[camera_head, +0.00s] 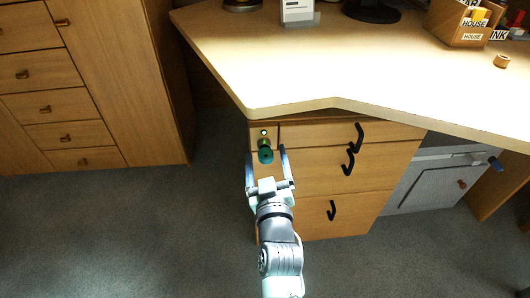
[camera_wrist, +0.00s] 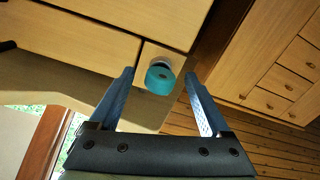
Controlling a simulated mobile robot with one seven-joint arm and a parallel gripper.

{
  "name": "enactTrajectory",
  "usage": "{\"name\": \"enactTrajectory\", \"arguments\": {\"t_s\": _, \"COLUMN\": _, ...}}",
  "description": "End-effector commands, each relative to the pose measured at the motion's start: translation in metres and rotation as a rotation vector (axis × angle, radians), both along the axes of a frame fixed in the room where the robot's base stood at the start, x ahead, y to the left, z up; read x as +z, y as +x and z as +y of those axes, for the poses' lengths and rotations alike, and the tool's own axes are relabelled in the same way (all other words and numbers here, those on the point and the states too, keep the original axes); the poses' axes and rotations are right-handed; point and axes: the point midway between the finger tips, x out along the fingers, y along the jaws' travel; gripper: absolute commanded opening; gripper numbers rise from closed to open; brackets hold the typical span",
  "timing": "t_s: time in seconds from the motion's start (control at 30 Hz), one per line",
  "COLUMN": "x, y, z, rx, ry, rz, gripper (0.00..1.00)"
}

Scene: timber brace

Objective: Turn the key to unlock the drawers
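The key has a round teal head (camera_head: 265,155) and sits in a lock on the narrow wooden panel at the upper left of the desk's drawer unit. It also shows in the wrist view (camera_wrist: 160,80), with a pale collar behind it. My gripper (camera_head: 267,160) is open in front of the drawer unit. Its two blue fingers (camera_wrist: 160,85) stand on either side of the key head, with a gap on each side in the wrist view. The desk drawers (camera_head: 330,168) have black curved handles and look shut.
The pale desk top (camera_head: 330,70) overhangs just above the lock. A wooden cabinet with several drawers (camera_head: 85,95) stands to the left. A grey cabinet (camera_head: 430,180) stands to the right under the desk. The carpet (camera_head: 150,230) left of my arm is clear.

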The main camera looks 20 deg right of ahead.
Motion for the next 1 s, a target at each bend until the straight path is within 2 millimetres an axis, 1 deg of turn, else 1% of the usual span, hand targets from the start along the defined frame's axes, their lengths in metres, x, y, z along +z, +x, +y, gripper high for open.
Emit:
{"name": "enactTrajectory", "arguments": {"t_s": 0.27, "x": 0.000, "y": -0.001, "z": 0.000, "rx": 0.000, "ry": -0.002, "rz": 0.001, "gripper": 0.82}}
{"name": "enactTrajectory", "arguments": {"t_s": 0.37, "x": 0.000, "y": -0.005, "z": 0.002, "rx": 0.000, "ry": -0.002, "rz": 0.001, "gripper": 0.82}}
{"name": "enactTrajectory", "arguments": {"t_s": 0.43, "x": 0.000, "y": -0.011, "z": 0.003, "rx": 0.000, "ry": -0.001, "rz": 0.003, "gripper": 0.82}}
{"name": "enactTrajectory", "arguments": {"t_s": 0.57, "x": 0.000, "y": -0.031, "z": 0.009, "rx": 0.000, "ry": -0.002, "rz": 0.004, "gripper": 0.82}}
{"name": "enactTrajectory", "arguments": {"t_s": 0.8, "x": 0.000, "y": -0.075, "z": 0.023, "rx": 0.002, "ry": -0.003, "rz": 0.005, "gripper": 0.82}}
{"name": "enactTrajectory", "arguments": {"t_s": 1.0, "x": 0.001, "y": -0.106, "z": 0.031, "rx": 0.001, "ry": -0.001, "rz": 0.004, "gripper": 0.82}}
